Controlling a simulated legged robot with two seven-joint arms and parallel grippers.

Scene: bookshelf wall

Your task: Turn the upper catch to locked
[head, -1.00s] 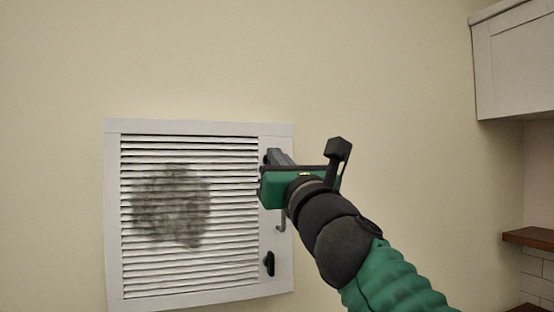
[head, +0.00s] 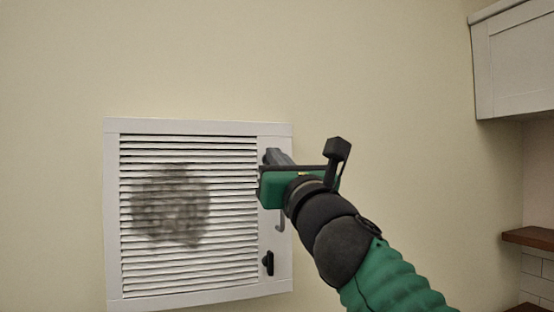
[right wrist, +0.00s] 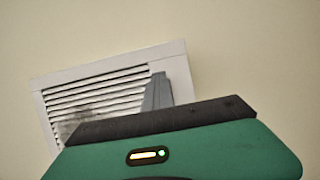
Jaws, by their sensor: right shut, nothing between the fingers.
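A white louvred vent panel (head: 200,292) with a dark smudge on its slats is on the wall in the head view. A black lower catch (head: 268,263) stands upright on its right frame strip, with a small grey hook-shaped handle (head: 281,222) above it. The upper catch is not visible; my right gripper covers the upper part of that strip. My right gripper (head: 272,156) is shut and empty, its fingers at the panel's upper right. In the right wrist view the grey fingers (right wrist: 158,92) overlap the right part of the vent panel (right wrist: 178,68). My left gripper is not in view.
A white wall cabinet (head: 515,62) is at the upper right, with a brown wooden shelf (head: 530,238) below it. The plain wall around the panel is clear.

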